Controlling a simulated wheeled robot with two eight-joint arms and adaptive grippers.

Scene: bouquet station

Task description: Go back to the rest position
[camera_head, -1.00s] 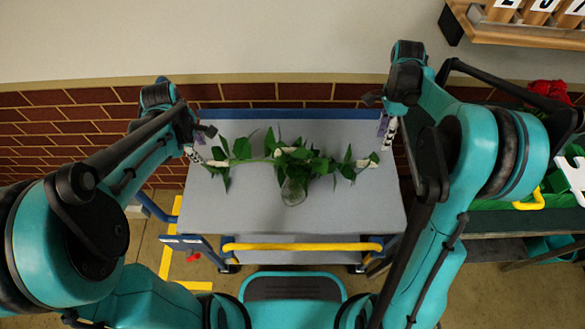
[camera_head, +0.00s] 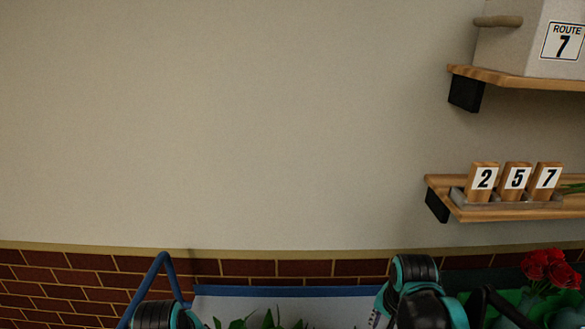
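The head view now faces mostly the wall. Part of my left arm shows at the bottom left edge, and its gripper is below the picture. Part of my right arm shows at the bottom right. Only a small bit of my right gripper (camera_head: 375,318) shows at the bottom edge, so its fingers are hidden. Green leaves (camera_head: 268,320) of the plant stems stick up at the bottom edge between the arms. The vase seen earlier is out of view.
The blue back edge of the cart (camera_head: 290,291) lies against the brick wall (camera_head: 90,285). Red flowers (camera_head: 550,268) stand at the lower right.

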